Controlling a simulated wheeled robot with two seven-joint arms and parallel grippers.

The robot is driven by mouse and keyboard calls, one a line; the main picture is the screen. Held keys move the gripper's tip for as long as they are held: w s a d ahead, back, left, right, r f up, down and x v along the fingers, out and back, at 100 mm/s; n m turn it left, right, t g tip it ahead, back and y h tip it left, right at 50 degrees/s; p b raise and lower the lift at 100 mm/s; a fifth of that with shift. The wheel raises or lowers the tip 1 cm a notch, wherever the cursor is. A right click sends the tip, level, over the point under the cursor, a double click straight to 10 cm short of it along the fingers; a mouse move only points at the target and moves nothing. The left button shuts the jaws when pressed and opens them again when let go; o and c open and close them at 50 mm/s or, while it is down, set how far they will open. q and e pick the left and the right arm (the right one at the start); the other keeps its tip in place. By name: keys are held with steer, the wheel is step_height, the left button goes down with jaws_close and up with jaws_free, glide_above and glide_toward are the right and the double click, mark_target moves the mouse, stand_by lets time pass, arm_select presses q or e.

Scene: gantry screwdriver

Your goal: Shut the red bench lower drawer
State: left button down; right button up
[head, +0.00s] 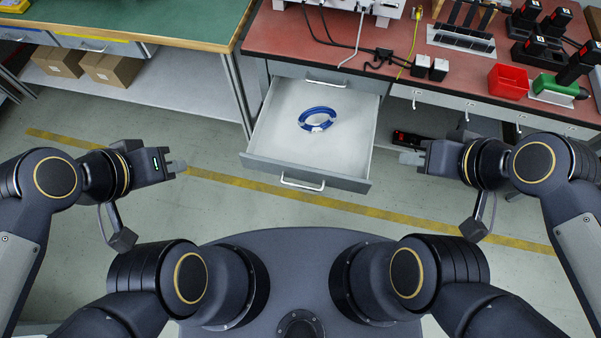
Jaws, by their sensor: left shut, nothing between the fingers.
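The red-topped bench (350,40) stands at the back right. Its grey lower drawer (270,170) is pulled far out toward me, with a bar handle (302,185) on its front. A blue ring-shaped coil (318,119) lies inside it. The drawer above it, with its own handle (325,83), looks shut. My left gripper (178,167) is shut and empty, left of the drawer and apart from it. My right gripper (408,158) is just right of the drawer's front corner, apart from it; its finger gap is too small to make out.
A green-topped bench (150,15) with cardboard boxes (110,68) on its lower shelf stands at the left. A red bin (508,82), black tools and cables lie on the red bench. The floor before the drawer is clear, crossed by a yellow line (225,178).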

steer(key=w+f+n+g+b, duration=0.1)
steer(key=f+n+b, duration=0.1)
steer(key=n, duration=0.1)
steer(key=w+a+f+n+g+b, duration=0.1)
steer(key=f+n+b, duration=0.1)
steer(key=w+f+n+g+b, duration=0.1)
steer(key=w+f+n+b, duration=0.1)
steer(key=n, duration=0.1)
steer(key=shift+w+a+f+n+h, duration=0.1)
steer(key=shift+a+n+h, duration=0.2)
jaws_close()
steer(key=n+g+h+b, duration=0.2)
steer(key=n+g+b, duration=0.4)
steer(key=n+b, duration=1.35)
glide_above(314, 171)
steer(key=s+p, duration=0.2)
steer(key=p, duration=0.5)
step_height(314, 171, down, 21)
steer(key=n, duration=0.6)
steer(key=f+b, duration=0.1)
steer(key=f, duration=0.2)
steer(key=f+b, duration=0.1)
steer(key=f, duration=0.2)
steer(key=f+b, duration=0.1)
steer(key=f, duration=0.2)
steer(key=shift+s+a, duration=0.15)
steer(key=shift+a, duration=0.15)
steer(key=shift+w+d, duration=0.2)
steer(key=shift+w, duration=0.4)
